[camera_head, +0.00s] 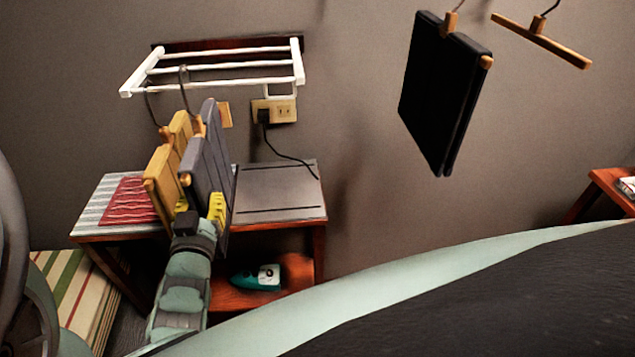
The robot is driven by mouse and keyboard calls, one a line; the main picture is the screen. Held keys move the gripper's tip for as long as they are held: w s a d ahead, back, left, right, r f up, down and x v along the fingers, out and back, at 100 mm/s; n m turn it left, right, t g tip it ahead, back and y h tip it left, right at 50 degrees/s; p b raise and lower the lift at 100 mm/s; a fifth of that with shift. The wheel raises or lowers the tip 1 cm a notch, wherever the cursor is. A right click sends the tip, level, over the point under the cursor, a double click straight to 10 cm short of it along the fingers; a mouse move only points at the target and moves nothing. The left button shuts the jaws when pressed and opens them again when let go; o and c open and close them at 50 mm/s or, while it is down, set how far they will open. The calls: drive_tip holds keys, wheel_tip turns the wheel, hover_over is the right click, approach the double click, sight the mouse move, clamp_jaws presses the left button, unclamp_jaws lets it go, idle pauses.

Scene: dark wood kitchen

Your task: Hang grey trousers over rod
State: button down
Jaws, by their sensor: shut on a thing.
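The grey trousers (208,155) are folded over a wooden hanger, to the left of the middle, below a white wall rack. My gripper (199,208) is shut on their lower part, with a yellow fingertip on either side. Tan trousers (163,176) hang close beside them on the left. Hanger hooks reach up to the rods of the white rack (225,66); I cannot tell clearly which hook belongs to which trousers or whether the grey trousers' hook rests on a rod.
A low table (280,195) with a red patterned cloth (128,202) stands below the rack. A teal iron (256,278) lies on its lower shelf. Black trousers (440,90) and an empty hanger (542,40) hang at upper right. A socket with a plug (275,110) is on the wall.

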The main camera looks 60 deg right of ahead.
drive_tip(key=shift+x, duration=1.9)
drive_tip(key=shift+f+b, duration=1.55)
drive_tip(key=shift+f, duration=0.25)
drive_tip(key=c, duration=0.8)
unclamp_jaws()
drive_tip(key=shift+f, duration=0.15)
drive_tip(key=shift+o, duration=0.2)
drive_tip(key=shift+s+a, duration=0.1)
drive_tip(key=shift+a, duration=0.05)
